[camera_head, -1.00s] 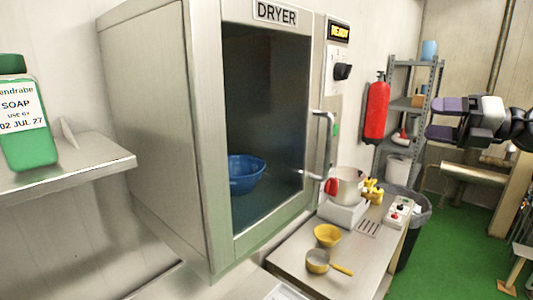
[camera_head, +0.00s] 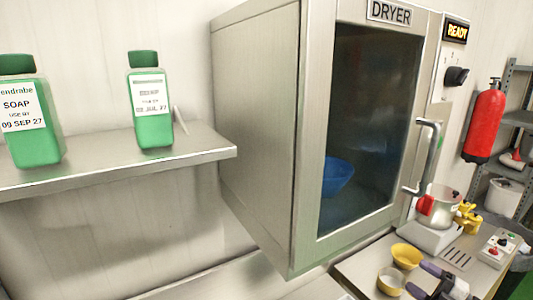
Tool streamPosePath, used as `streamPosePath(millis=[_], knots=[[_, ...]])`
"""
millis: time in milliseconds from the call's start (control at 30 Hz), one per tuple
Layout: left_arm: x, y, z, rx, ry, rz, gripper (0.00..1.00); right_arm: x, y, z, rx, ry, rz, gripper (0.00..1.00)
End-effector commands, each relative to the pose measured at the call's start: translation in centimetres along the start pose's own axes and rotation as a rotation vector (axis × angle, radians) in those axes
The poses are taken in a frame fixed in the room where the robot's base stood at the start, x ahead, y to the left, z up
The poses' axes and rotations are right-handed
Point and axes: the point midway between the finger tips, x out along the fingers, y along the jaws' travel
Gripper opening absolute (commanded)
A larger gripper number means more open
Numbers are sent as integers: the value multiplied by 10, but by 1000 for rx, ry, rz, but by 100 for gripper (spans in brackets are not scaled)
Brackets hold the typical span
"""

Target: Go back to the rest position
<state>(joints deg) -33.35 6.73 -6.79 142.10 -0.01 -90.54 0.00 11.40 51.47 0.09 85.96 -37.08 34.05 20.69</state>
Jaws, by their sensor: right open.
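My right gripper (camera_head: 424,279) shows at the bottom right edge, with its purple fingertips apart and nothing between them. The rest of the right arm is cut off by the frame. My left gripper is not in view.
A steel dryer (camera_head: 258,130) with a bar handle (camera_head: 432,150) reads READY; a blue bowl (camera_head: 337,176) is inside. Two green soap bottles (camera_head: 35,140) (camera_head: 152,125) stand on a shelf (camera_head: 100,167). A yellow bowl (camera_head: 406,256) and a pot (camera_head: 444,206) are on the right.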

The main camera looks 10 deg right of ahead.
Motion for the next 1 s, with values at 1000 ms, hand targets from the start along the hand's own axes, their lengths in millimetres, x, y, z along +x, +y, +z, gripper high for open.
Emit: streamPosePath(millis=[1000], knots=[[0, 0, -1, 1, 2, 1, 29, -218, -43, 146, 436, -1949, 81, 66]])
